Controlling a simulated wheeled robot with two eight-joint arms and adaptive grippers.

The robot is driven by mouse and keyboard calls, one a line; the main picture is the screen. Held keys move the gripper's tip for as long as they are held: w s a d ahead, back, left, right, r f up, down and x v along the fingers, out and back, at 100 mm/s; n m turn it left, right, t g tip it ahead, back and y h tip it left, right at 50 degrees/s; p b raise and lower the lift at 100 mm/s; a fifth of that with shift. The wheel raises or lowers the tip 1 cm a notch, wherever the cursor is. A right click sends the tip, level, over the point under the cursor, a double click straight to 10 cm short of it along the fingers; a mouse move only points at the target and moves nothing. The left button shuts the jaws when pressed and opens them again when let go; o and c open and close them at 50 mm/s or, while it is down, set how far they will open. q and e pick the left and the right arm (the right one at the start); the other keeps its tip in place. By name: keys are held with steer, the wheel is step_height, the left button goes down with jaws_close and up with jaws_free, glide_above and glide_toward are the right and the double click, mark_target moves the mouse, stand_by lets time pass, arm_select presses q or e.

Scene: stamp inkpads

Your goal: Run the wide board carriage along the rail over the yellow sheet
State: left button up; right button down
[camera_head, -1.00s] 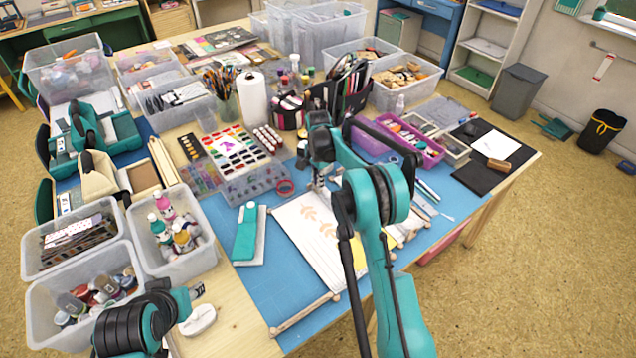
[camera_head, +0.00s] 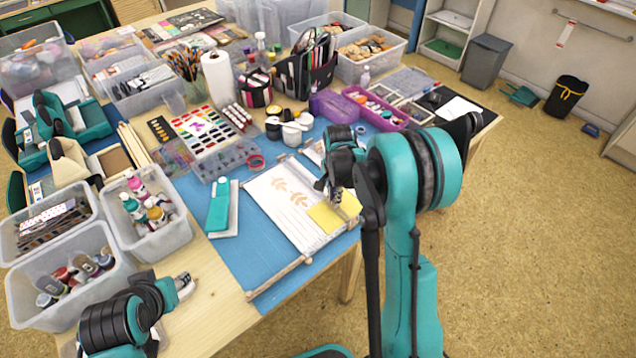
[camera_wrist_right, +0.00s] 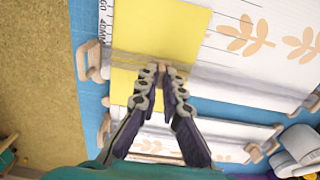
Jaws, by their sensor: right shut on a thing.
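The yellow sheet (camera_head: 326,217) lies on the white board with leaf prints (camera_head: 275,200), near its right side. It also shows in the right wrist view (camera_wrist_right: 160,25). My right gripper (camera_head: 328,190) is over the sheet's far edge. In the right wrist view its fingertips (camera_wrist_right: 163,70) are shut on a small wooden knob (camera_wrist_right: 162,68). A pale, see-through strip, seemingly the carriage (camera_wrist_right: 225,80), crosses the sheet under the fingers. A wooden bracket (camera_wrist_right: 92,62) stands at its left. My left gripper (camera_head: 184,284) is low at left; its jaw opening is unclear.
A wooden rail (camera_head: 277,279) runs along the board's near edge on the blue mat (camera_head: 245,255). Paint bottles stand in a clear bin (camera_head: 150,240).

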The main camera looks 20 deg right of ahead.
mark_target(346, 218)
steer(key=s, duration=0.1)
steer(key=s+d, duration=0.1)
steer(key=s, duration=0.1)
steer(key=s+d, duration=0.1)
steer(key=s, duration=0.1)
steer(key=shift+s, duration=0.15)
steer(key=c, duration=1.7)
jaws_free()
steer(key=shift+r, duration=4)
